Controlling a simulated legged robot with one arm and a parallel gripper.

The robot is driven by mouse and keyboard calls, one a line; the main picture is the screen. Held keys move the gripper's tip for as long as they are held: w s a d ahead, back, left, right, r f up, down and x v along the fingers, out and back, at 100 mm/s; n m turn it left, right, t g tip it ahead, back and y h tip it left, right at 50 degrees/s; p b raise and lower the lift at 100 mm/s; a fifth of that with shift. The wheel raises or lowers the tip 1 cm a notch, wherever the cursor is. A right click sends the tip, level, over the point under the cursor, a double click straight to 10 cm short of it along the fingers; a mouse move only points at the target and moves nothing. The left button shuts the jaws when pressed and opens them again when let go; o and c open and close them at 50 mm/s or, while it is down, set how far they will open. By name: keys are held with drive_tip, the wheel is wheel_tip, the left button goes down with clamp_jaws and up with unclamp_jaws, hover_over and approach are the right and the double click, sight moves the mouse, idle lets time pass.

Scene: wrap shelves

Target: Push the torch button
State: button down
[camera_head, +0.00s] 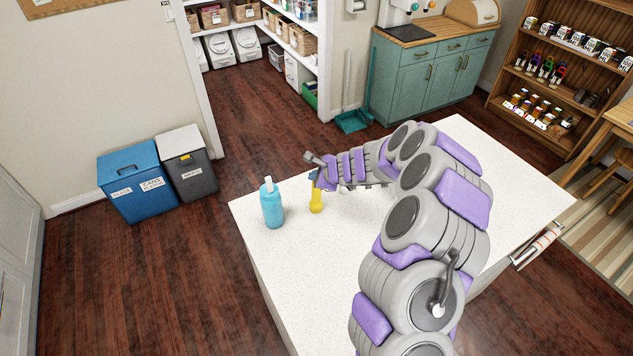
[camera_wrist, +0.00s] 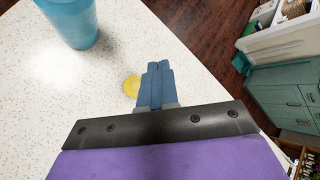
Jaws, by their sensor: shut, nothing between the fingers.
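A yellow torch (camera_head: 316,203) stands upright on the white counter near its far left corner. In the wrist view only a yellow part of the torch (camera_wrist: 132,87) shows beside and behind the fingers. My gripper (camera_head: 313,173) is at the torch's upper end, with its blue fingers (camera_wrist: 155,72) closed together and empty. The torch button cannot be made out; the fingers hide part of the torch's top. I cannot tell whether the fingers touch the torch.
A blue bottle (camera_head: 271,205) stands on the white counter (camera_head: 300,262) just left of the torch, and also shows in the wrist view (camera_wrist: 72,20). The counter around them is otherwise clear. Blue and grey bins (camera_head: 135,185) stand on the floor at the left.

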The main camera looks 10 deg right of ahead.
drive_tip(key=shift+d, duration=0.1)
drive_tip(key=shift+f+b, duration=0.4)
drive_tip(key=shift+f, duration=0.05)
idle(0.4)
drive_tip(key=shift+a, duration=0.25)
drive_tip(key=shift+a+f, duration=0.1)
drive_tip(key=shift+a, duration=0.25)
drive_tip(key=shift+d+r+p, duration=1)
drive_tip(key=shift+d+p, duration=0.05)
drive_tip(key=shift+p, duration=0.05)
